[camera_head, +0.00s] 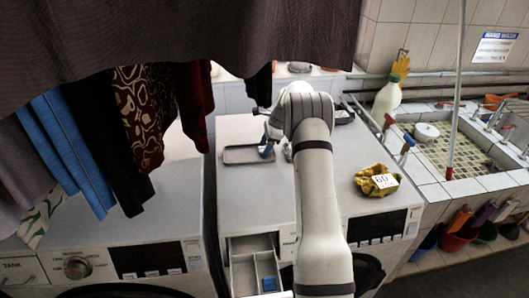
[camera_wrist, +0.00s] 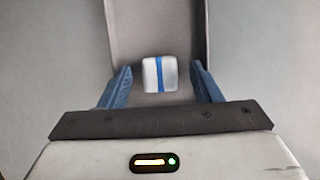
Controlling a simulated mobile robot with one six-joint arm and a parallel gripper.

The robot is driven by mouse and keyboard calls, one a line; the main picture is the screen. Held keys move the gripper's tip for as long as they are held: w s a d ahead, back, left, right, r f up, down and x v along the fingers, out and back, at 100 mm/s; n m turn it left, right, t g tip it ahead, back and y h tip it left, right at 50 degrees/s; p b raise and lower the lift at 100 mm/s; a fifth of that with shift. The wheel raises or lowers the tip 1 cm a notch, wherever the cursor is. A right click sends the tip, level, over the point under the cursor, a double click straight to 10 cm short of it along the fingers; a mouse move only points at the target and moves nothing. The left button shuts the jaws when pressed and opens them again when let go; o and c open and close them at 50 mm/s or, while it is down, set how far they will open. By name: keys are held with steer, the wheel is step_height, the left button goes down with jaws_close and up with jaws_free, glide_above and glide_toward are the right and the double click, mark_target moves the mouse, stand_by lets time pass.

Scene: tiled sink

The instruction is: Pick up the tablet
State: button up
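The tablet (camera_wrist: 152,75), a small white block with a blue stripe down its middle, lies in a shallow grey tray (camera_wrist: 125,22) in the wrist view. My gripper (camera_wrist: 161,70) is open, with one blue finger on each side of the tablet and a gap to both; the right gap looks wider. In the head view my gripper (camera_head: 267,150) is over the right part of the dark-rimmed tray (camera_head: 240,162) on top of the middle washing machine. I cannot make out the tablet there. How high the fingers are above the tray is hard to tell.
The washing machine top (camera_head: 255,188) is mostly clear in front of the tray. A yellow packet (camera_head: 378,181) lies to the right of my arm. Hanging clothes (camera_head: 135,110) are at the left. An open detergent drawer (camera_head: 255,270) juts out below. The tiled sink (camera_head: 465,150) is at the right.

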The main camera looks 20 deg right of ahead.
steer(key=c, duration=1)
steer(key=shift+r, duration=0.1)
